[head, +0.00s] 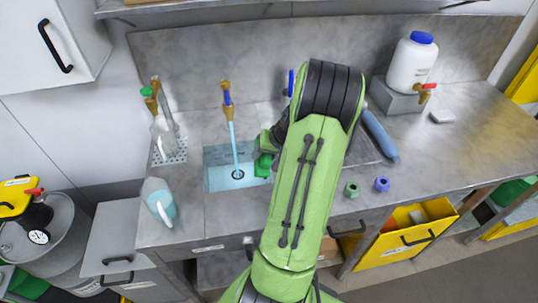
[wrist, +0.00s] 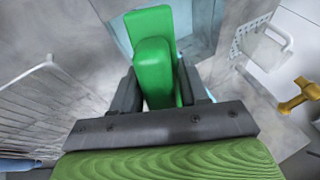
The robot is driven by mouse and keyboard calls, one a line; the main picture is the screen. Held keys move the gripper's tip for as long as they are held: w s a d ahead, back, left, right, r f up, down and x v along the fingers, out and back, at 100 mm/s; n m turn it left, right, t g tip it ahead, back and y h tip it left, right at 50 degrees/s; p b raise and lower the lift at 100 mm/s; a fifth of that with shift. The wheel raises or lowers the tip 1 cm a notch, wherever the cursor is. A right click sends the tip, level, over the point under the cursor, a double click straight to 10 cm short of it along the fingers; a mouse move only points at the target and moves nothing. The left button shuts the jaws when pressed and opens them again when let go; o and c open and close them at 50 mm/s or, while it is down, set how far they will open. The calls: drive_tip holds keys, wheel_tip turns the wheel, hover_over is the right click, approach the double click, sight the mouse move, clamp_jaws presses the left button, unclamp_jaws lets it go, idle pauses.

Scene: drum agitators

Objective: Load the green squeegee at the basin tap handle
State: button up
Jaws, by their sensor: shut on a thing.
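The green squeegee (wrist: 153,70) is between the two dark fingers of my gripper (wrist: 160,90) in the wrist view, and the fingers are shut on it. In the head view the green squeegee (head: 263,162) shows just left of my arm, over the right side of the basin (head: 212,178). My arm hides part of the gripper there. A brass tap with a blue handle (head: 227,97) stands behind the basin, and a pale blue stream runs from it down to the drain. Another blue handle (head: 290,83) shows partly behind my arm.
A jug (head: 158,201) stands at the counter's front left. Right of my arm are a blue cylinder (head: 379,135), two small caps (head: 382,184) and a white container (head: 411,66). The right counter is mostly clear.

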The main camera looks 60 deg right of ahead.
drive_tip(key=w+d+f, duration=0.1)
drive_tip(key=w+f, duration=0.1)
drive_tip(key=w, duration=1)
drive_tip(key=shift+w+d+f, duration=0.3)
drive_tip(key=shift+s, duration=0.1)
